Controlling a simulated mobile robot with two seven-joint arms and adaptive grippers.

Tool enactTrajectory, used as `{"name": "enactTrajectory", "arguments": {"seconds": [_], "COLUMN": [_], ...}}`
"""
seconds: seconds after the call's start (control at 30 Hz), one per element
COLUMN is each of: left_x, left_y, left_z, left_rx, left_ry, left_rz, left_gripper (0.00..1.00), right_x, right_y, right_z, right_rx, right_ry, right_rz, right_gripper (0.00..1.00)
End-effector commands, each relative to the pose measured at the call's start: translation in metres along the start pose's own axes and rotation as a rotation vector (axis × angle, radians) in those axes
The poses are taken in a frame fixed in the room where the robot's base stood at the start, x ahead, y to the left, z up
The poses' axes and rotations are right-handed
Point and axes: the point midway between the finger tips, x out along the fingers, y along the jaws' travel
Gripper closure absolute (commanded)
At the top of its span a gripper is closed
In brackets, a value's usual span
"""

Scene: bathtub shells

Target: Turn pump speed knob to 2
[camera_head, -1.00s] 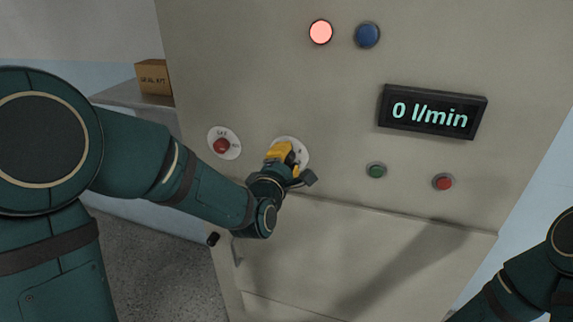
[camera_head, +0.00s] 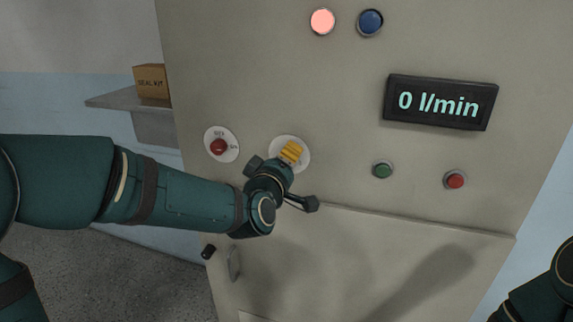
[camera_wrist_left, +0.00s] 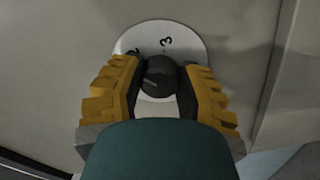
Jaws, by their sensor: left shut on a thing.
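The black pump speed knob (camera_wrist_left: 160,77) sits on a round white dial plate (camera_wrist_left: 180,32) in the left wrist view. A "3" shows above the knob, and another mark to its left is partly hidden by a finger. A faint light line shows on the knob's face. My left gripper (camera_wrist_left: 158,84) has its yellow fingers on both sides of the knob, shut on it. In the head view my left gripper (camera_head: 291,152) covers the knob, and part of the dial plate (camera_head: 305,152) shows. The display (camera_head: 439,103) reads "0 l/min". My right gripper is out of view.
A red knob (camera_head: 218,147) on a white plate is left of the dial. A green button (camera_head: 382,170) and a red button (camera_head: 455,180) are to the right. A lit pink lamp (camera_head: 322,21) and a blue one (camera_head: 370,22) are above. A seal kit box (camera_head: 151,81) stands behind.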

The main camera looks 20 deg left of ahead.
Motion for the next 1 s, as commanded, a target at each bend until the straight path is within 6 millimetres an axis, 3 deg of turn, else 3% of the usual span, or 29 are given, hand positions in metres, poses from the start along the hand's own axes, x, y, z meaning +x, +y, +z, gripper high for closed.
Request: {"name": "enactTrajectory", "arguments": {"seconds": [0.73,0.77,0.83,1.0], "left_x": [0.0004,0.0004,0.0004,0.0002], "left_y": [0.002,0.002,0.0018,0.0009], "left_z": [-0.0002,-0.0002,-0.0001,0.0], "left_rx": [0.092,0.092,0.092,0.092], "left_ry": [0.001,0.001,0.0,0.0], "left_rz": [0.005,0.005,0.004,0.002], "left_gripper": [1.0,0.59,0.35,0.32], "right_x": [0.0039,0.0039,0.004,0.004], "right_y": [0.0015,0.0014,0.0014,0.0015], "right_z": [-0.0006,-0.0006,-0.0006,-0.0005], "right_rx": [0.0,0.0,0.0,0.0], "right_ry": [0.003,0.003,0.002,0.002], "right_rz": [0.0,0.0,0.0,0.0], "right_gripper": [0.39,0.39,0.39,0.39]}}
